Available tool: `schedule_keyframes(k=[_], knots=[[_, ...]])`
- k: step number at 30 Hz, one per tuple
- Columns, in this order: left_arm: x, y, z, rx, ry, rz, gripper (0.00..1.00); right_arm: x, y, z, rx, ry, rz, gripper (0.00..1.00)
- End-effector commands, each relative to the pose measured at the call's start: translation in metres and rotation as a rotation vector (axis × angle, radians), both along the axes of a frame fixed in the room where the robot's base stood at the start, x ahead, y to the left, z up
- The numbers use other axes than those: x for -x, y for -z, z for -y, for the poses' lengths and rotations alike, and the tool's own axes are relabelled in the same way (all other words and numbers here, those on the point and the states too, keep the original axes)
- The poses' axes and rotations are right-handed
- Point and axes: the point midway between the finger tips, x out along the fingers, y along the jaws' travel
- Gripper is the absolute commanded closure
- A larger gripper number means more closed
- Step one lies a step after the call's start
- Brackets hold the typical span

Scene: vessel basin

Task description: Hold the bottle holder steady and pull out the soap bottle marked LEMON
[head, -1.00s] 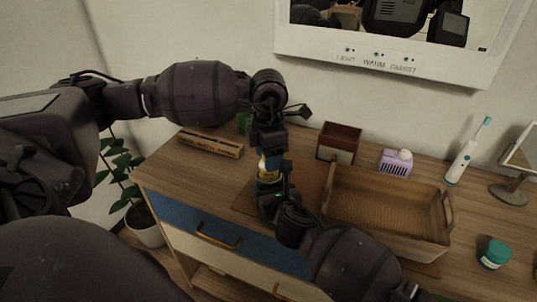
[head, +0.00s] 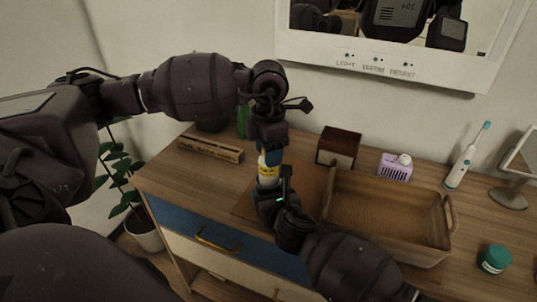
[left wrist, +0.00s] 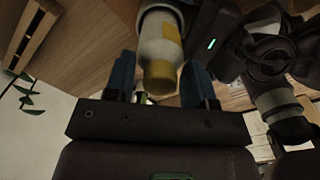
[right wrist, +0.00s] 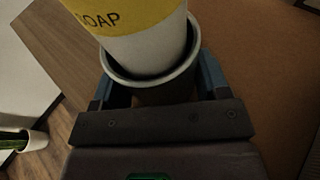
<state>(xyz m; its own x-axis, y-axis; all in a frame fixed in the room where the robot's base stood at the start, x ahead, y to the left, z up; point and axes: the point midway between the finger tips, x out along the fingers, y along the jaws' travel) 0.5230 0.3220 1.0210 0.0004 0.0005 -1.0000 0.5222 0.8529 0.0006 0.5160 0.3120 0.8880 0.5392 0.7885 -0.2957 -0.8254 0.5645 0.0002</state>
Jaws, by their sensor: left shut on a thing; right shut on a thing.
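The soap bottle (head: 267,171) is white with a yellow label and stands upright. In the right wrist view the bottle (right wrist: 150,48) shows the letters "OAP"; a scent name is not readable. Its lower end is still within the rim of the round, dark bottle holder (right wrist: 165,92). My left gripper (head: 270,150) is shut on the top of the bottle from above; the left wrist view shows the bottle (left wrist: 160,45) between its blue fingers. My right gripper (head: 272,195) is shut around the holder, low over the counter. The holder is mostly hidden in the head view.
A wooden tray (head: 440,245) stands close right of my right gripper. A slotted wooden block (head: 210,149) lies at the left. A teal jar (head: 495,257) stands at the right.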

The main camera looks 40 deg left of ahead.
Motion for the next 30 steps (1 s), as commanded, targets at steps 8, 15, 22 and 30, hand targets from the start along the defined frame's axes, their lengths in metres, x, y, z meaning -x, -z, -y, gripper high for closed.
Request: schedule_keyframes(k=[8,15,22,30], knots=[[0.0,-0.014,0.0,0.0,0.0,0.001,0.79,0.0,0.0,0.0,0.0,0.001,0.0,0.45],[0.0,-0.026,0.0,0.001,0.0,0.001,0.79,0.0,0.0,0.0,0.001,0.001,0.001,0.45],[0.0,-0.037,0.0,0.001,0.0,0.002,0.79,0.0,0.0,0.0,0.0,0.001,0.0,0.45],[0.0,-0.05,0.0,0.0,0.0,0.001,0.79,0.0,0.0,0.0,0.0,0.001,0.0,0.45]])
